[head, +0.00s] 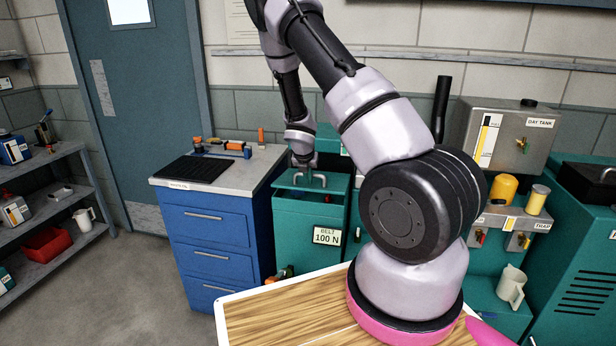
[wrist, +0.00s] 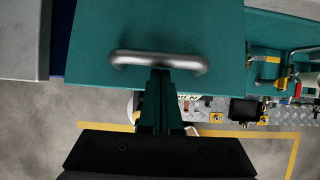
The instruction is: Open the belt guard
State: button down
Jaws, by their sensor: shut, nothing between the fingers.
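The belt guard (head: 311,218) is a teal box with a flat top and a label reading BELT 100 N, at the middle of the head view. A grey bar handle (head: 313,179) is on its top. The teal top (wrist: 185,30) and the handle (wrist: 125,60) also show in the wrist view. My gripper (wrist: 160,75) is shut and empty, with its fingertips at the middle of the handle bar. I cannot tell whether they touch it. In the head view the gripper is mostly hidden behind my wrist.
A blue drawer cabinet (head: 208,240) with a black mat (head: 192,168) stands close to the left of the guard. The day tank (head: 500,135) and a yellow cylinder (head: 502,189) are to the right. A wooden surface (head: 270,318) lies in front. Shelves (head: 50,203) stand far left.

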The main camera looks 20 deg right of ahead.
jog(key=shift+r, duration=0.1)
jog(key=shift+w+d+r, duration=0.2)
jog(key=shift+w+r, duration=0.1)
jog(key=shift+r, duration=0.4)
jog(key=shift+w+d+r, duration=0.2)
jog(key=shift+w+r, duration=0.05)
jog(key=shift+r, duration=0.45)
jog(key=w+d+r, duration=0.5)
jog(key=w+r, duration=0.1)
jog(key=w, duration=0.2)
jog(key=w+d+r, duration=0.5)
jog(key=w+r, duration=0.1)
jog(key=w, duration=0.1)
jog(key=shift+w+d, duration=0.3)
jog(key=shift+w, duration=0.05)
jog(key=v, duration=1)
jog(key=shift+s+r, duration=0.2)
jog(key=shift+r, duration=0.1)
